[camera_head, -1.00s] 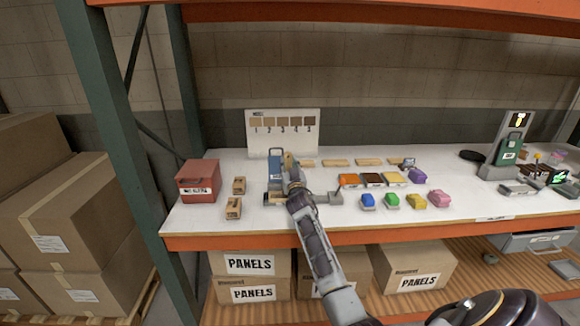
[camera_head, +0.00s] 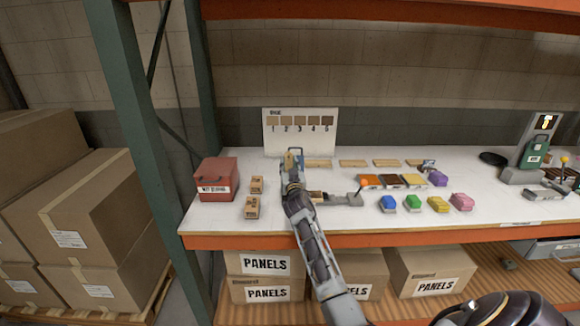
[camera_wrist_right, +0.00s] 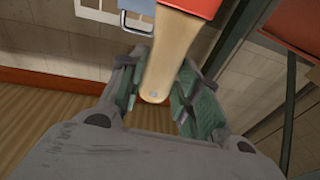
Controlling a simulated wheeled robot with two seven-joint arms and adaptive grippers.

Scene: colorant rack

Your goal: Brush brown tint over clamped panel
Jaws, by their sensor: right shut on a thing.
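My right gripper (camera_head: 292,176) is over the left part of the white tabletop. It is shut on the pale wooden handle of a brush (camera_head: 289,160), and that handle shows between the green finger pads in the right wrist view (camera_wrist_right: 165,65). The brush's bristles cannot be made out. Tint trays (camera_head: 390,181) in orange, browns and yellow stand farther right. A blue holder (camera_head: 298,154) is partly hidden behind my gripper. My left gripper is not visible.
A red box (camera_head: 217,180) and two small wooden blocks (camera_head: 252,207) are on the left. Several coloured blocks (camera_head: 412,203) lie along the front right. A sample board (camera_head: 300,126) stands at the back. A green shelf post (camera_head: 137,130) borders the left side.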

